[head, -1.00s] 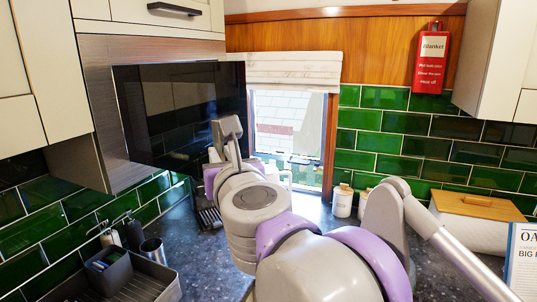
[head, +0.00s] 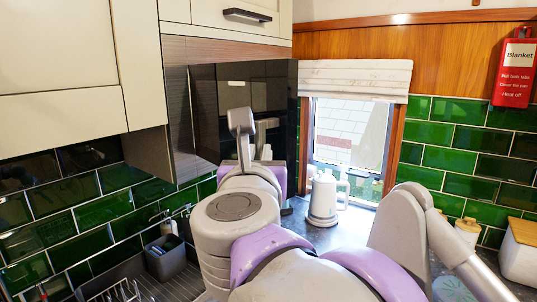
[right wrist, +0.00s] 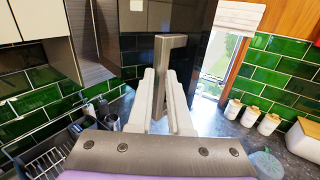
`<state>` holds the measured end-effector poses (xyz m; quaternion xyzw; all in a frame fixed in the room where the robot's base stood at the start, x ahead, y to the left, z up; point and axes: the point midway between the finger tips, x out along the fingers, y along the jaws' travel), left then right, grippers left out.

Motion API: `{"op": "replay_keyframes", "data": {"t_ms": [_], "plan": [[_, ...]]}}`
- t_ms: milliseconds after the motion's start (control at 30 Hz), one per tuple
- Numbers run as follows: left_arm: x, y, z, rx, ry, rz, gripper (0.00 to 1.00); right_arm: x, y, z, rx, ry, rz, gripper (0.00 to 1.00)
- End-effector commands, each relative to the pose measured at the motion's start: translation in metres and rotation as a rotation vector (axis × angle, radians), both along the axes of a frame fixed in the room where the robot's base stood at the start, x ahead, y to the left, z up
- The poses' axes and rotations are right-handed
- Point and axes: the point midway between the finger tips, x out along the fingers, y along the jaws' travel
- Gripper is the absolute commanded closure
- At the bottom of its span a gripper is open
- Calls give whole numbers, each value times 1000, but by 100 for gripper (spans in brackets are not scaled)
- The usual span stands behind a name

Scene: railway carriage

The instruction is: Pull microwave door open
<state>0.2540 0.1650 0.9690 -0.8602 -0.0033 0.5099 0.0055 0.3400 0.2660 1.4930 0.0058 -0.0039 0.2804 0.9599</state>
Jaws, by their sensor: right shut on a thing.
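The microwave has a black glossy door (head: 218,110) and is built in under the cream cabinets in the head view. My right gripper (head: 264,152) is in front of the door's right part, largely hidden behind my own wrist. In the right wrist view, its two pale fingers (right wrist: 165,98) are shut on an upright grey metal handle (right wrist: 163,72). The dark door (right wrist: 203,55) stands behind the handle in that view. I cannot tell how far the door stands open. My left gripper is not in view.
A white kettle (head: 323,200) stands on the dark counter right of my wrist. Lidded canisters (right wrist: 249,117) and a white bin with a wooden lid (head: 522,250) are farther right. A grey caddy (head: 165,258) and dish rack (head: 122,290) are at lower left. A window (head: 350,135) is behind.

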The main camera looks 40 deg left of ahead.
Motion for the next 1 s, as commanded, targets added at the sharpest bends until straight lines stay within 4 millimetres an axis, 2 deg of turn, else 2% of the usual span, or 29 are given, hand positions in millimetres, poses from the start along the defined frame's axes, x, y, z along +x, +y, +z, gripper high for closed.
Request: {"op": "replay_keyframes", "data": {"t_ms": [33,167,200,333,1000], "plan": [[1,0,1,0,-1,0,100,-5,10,2,-3,-7,30,100],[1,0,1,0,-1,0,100,-5,11,2,-2,-6,30,100],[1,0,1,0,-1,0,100,-5,11,2,-2,-6,30,75],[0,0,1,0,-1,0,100,-4,10,1,-2,-5,29,52],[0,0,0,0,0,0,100,-3,9,-2,1,3,27,51]]}}
